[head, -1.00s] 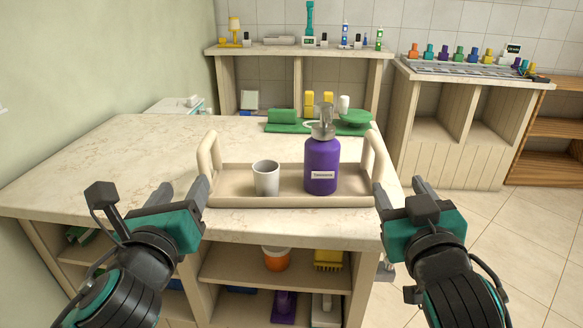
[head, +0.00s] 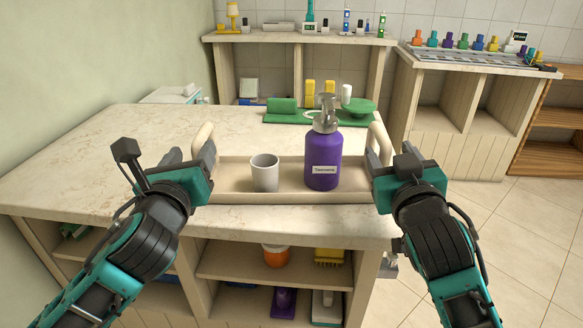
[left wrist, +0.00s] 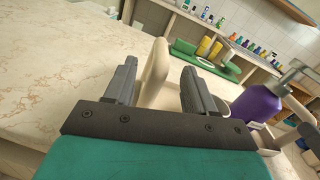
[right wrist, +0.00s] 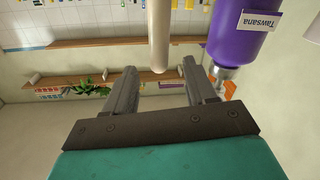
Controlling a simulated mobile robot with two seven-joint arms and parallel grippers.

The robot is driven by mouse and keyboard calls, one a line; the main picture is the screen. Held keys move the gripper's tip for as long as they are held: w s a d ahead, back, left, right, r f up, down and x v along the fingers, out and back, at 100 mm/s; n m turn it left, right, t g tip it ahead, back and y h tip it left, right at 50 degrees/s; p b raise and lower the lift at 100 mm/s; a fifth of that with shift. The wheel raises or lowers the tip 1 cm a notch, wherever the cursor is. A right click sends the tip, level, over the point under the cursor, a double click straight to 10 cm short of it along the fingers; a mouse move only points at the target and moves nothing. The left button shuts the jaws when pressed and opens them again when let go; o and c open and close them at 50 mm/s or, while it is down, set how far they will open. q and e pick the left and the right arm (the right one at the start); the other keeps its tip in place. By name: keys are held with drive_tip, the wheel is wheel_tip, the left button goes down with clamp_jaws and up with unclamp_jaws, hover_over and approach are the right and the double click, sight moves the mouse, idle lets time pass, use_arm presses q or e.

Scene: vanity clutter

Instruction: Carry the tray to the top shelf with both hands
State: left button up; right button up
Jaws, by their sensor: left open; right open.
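The beige tray (head: 250,197) lies on the counter with a raised loop handle at each end. A white cup (head: 265,174) and a purple pump bottle (head: 322,160) stand upright on it. My left gripper (head: 190,154) is open at the left handle (head: 202,138); in the left wrist view that handle (left wrist: 155,72) stands between the spread fingers. My right gripper (head: 391,155) is open at the right handle (head: 380,140); in the right wrist view the handle (right wrist: 158,35) reaches down between the fingertips, with gaps on both sides.
The counter (head: 100,160) is clear left of the tray. A green mat (head: 285,118) with several items lies behind it. A back shelf unit (head: 300,39) carries small items on top. A cabinet (head: 470,65) with colored bottles and a brown wooden shelf (head: 550,118) stand at right.

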sight(201, 131)
use_arm(q)
drive_tip(key=w, duration=0.7)
drive_tip(key=shift+w, duration=0.2)
use_arm(e)
drive_tip(key=w, duration=0.7)
drive_tip(key=shift+w, duration=0.2)
use_arm(q)
drive_tip(key=shift+c, duration=0.4)
use_arm(e)
drive_tip(key=shift+c, duration=0.4)
use_arm(q)
clamp_jaws()
use_arm(e)
clamp_jaws()
use_arm(q)
drive_tip(key=shift+r, duration=0.1)
use_arm(e)
drive_tip(key=shift+r, duration=0.1)
